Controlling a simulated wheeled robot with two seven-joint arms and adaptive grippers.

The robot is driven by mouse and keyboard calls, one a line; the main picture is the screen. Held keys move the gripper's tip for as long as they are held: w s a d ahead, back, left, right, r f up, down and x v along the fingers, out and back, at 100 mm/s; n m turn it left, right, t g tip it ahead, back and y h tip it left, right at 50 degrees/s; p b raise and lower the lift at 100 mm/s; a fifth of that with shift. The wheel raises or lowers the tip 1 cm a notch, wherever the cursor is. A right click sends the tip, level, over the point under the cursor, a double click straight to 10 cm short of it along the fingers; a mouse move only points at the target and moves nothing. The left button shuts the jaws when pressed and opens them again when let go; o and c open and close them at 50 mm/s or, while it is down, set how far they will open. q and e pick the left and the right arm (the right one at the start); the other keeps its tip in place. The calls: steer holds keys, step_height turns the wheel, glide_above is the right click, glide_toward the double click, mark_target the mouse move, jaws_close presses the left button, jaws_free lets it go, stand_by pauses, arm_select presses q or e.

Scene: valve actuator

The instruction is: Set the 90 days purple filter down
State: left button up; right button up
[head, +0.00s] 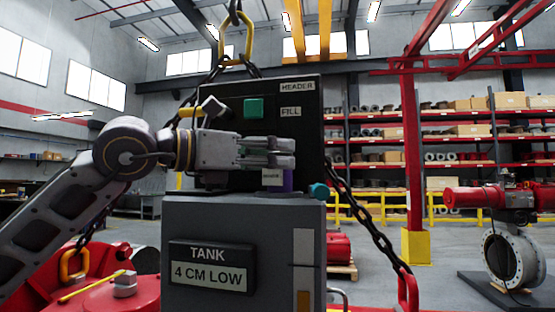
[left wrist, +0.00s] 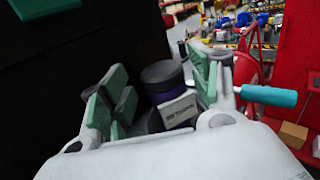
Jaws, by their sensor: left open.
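The purple filter (head: 287,180) stands on the ledge on top of the grey tank box (head: 240,215), by the black panel (head: 262,95). A small pale label (head: 271,177) shows at its front. In the left wrist view the filter (left wrist: 165,80) has a dark round top and a purple band, and its label (left wrist: 180,107) is too small to read. My left gripper (head: 288,153) comes in from the left, in front of the panel. Its fingers are open on either side of the filter, with gaps visible in the left wrist view (left wrist: 160,95). My right gripper is not in view.
A teal handle (head: 319,191) sticks out at the tank box's right edge. Chains (head: 365,215) hang beside the box. A red tank (head: 110,295) is at lower left.

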arm_select(q)
steer(key=b+v, duration=0.2)
steer(key=v, duration=0.8)
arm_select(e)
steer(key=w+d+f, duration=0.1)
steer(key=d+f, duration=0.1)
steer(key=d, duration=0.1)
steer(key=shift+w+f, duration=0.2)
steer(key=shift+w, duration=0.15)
arm_select(q)
steer(key=shift+s, duration=0.1)
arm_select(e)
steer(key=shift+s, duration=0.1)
